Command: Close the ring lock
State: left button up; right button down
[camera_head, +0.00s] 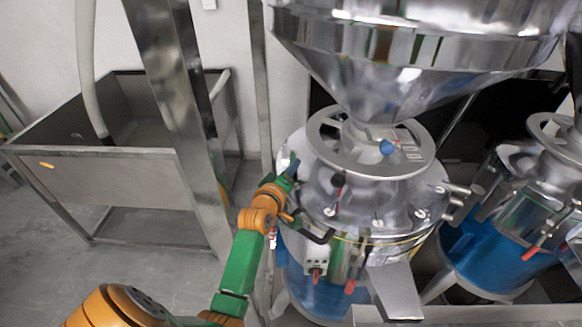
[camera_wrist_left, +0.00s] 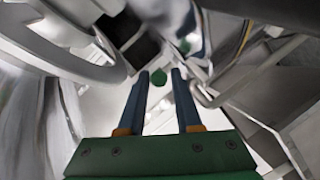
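The bean grinder (camera_head: 355,215) is a shiny metal drum with a blue lower part, under a large steel funnel (camera_head: 410,60). A grey spoked ring (camera_head: 323,152) lies around the funnel's neck on the drum's top; I take it to be the ring lock. A blue ball knob (camera_head: 386,147) and a dark ball knob (camera_head: 338,179) show at it. My left gripper (camera_head: 291,168) is at the drum's upper left edge, left of the ring. In the left wrist view its two fingers (camera_wrist_left: 159,74) stand apart, and a round ring part (camera_wrist_left: 65,70) is at upper left. Contact cannot be told.
A second grinder (camera_head: 520,200) stands at the right. A steel post (camera_head: 180,110) and a grey metal bin (camera_head: 110,175) are at the left.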

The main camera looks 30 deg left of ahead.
pick_arm(q)
jog(key=shift+w+a, duration=0.1)
jog(key=shift+w, duration=0.15)
jog(key=shift+s, duration=0.1)
grip_shut()
dwell(1.2)
